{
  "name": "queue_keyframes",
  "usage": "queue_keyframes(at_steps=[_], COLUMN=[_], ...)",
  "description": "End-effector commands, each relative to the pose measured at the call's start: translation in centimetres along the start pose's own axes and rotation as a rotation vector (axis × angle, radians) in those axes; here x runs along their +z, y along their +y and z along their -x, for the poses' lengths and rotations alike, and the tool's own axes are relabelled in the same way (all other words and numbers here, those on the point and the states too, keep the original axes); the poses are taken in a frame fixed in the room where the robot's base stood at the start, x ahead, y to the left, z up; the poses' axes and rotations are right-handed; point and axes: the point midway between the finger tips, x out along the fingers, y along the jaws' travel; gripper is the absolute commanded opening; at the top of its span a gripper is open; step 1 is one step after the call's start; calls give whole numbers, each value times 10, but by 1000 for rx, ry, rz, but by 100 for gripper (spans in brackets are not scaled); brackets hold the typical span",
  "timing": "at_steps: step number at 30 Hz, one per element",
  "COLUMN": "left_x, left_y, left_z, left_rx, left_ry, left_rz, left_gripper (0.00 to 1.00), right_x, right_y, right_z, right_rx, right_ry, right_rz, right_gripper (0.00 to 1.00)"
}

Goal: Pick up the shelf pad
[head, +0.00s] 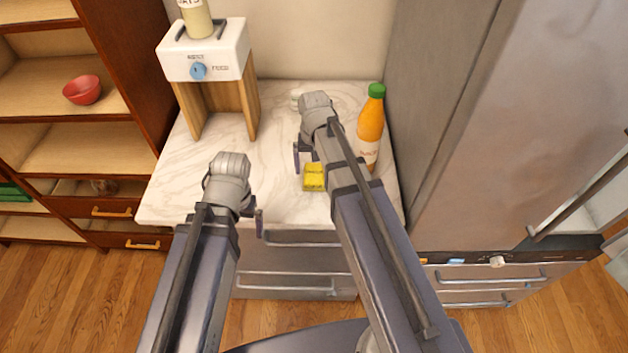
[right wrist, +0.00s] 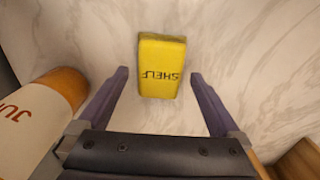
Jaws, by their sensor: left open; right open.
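The shelf pad (head: 313,178) is a small yellow block lying on the marble counter, near its front. My right gripper (right wrist: 160,77) is open, with one finger to each side of the pad and clear space between. The pad lies slightly beyond the fingertips and is not held. In the head view my right gripper (head: 304,158) hangs above the counter, partly hidden by its own arm. My left gripper (head: 250,214) is open and empty near the counter's front edge.
An orange juice bottle (head: 370,128) with a green cap stands close to the right of my right arm. A white dispenser (head: 205,52) on wooden legs stands at the back left. A tall grey cabinet (head: 440,110) bounds the counter's right. Marble between dispenser and arms is clear.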

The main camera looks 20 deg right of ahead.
Motion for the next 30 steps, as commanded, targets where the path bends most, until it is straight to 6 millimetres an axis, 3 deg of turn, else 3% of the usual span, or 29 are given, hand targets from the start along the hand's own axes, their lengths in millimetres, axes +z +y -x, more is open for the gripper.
queue_keyframes(at_steps=[1, 4, 14, 30], left_x=[-1, -1, -2, -2], left_y=[1, 2, 2, 2], left_z=[-14, -25, -26, -26], left_rx=[0, 0, 0, 0], left_ry=[0, 0, 0, 0], left_rz=[0, 0, 0, 0], left_gripper=[100, 100, 100, 100], right_x=[1, 0, 0, 0], right_y=[0, 0, 0, 0], right_z=[-14, -25, -26, -26], right_rx=[0, 0, 0, 0], right_ry=[0, 0, 0, 0], right_rz=[0, 0, 0, 0], right_gripper=[100, 100, 100, 39])
